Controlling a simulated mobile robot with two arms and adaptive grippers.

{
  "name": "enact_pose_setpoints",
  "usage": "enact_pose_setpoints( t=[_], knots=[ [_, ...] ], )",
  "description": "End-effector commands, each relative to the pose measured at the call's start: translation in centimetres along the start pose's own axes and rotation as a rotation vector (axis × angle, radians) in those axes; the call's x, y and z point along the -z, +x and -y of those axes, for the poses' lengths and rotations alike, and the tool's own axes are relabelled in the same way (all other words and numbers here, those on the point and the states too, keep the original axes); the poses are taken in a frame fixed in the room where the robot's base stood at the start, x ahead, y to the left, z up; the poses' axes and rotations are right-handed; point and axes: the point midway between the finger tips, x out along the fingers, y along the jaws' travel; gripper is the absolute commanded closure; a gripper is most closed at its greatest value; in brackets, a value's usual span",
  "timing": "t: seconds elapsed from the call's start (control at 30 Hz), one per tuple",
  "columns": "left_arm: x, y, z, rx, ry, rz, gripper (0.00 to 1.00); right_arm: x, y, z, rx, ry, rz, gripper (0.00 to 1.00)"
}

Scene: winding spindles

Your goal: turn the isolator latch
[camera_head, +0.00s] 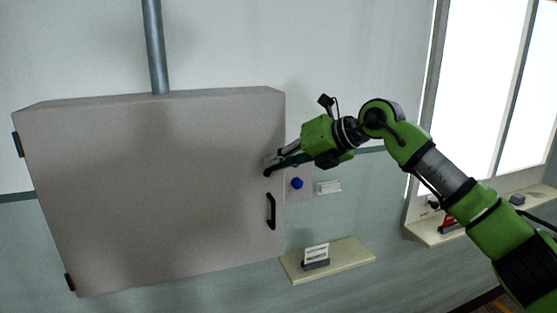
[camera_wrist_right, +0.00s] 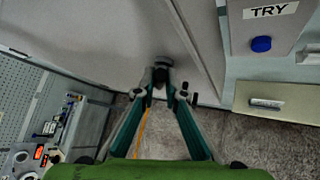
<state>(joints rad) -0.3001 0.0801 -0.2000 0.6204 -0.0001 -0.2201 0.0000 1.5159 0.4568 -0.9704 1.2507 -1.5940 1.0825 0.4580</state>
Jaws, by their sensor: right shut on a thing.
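The grey cabinet (camera_head: 160,190) hangs on the wall with its door closed. My right gripper (camera_head: 273,165) reaches in from the right to the upper right part of the cabinet door. In the right wrist view its two fingers (camera_wrist_right: 161,90) are shut on the small dark isolator latch (camera_wrist_right: 162,65), which sticks out of the door near its edge. The fingers hide part of the latch, so its angle is hard to tell. A black door handle (camera_head: 271,211) sits below it, apart from the gripper. My left gripper is not in view.
A blue button (camera_head: 297,183) sits on a plate beside the cabinet; the wrist view shows its label TRY (camera_wrist_right: 270,11). A small shelf (camera_head: 345,258) with a white card juts out below. A grey conduit (camera_head: 155,45) rises from the cabinet top. A window sill (camera_head: 430,234) is at right.

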Motion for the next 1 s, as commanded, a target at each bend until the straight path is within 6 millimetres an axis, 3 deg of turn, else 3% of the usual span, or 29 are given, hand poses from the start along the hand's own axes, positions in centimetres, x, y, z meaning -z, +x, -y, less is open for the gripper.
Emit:
enact_pose_setpoints(
  t=[0.5,1.0],
  knots=[
    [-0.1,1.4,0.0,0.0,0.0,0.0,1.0,0.1,0.3,-0.7,0.304,-0.306,-0.086,1.0],
    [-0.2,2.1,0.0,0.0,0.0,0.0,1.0,0.1,0.3,-0.8,0.42,-0.419,-0.121,1.0]
  ],
)
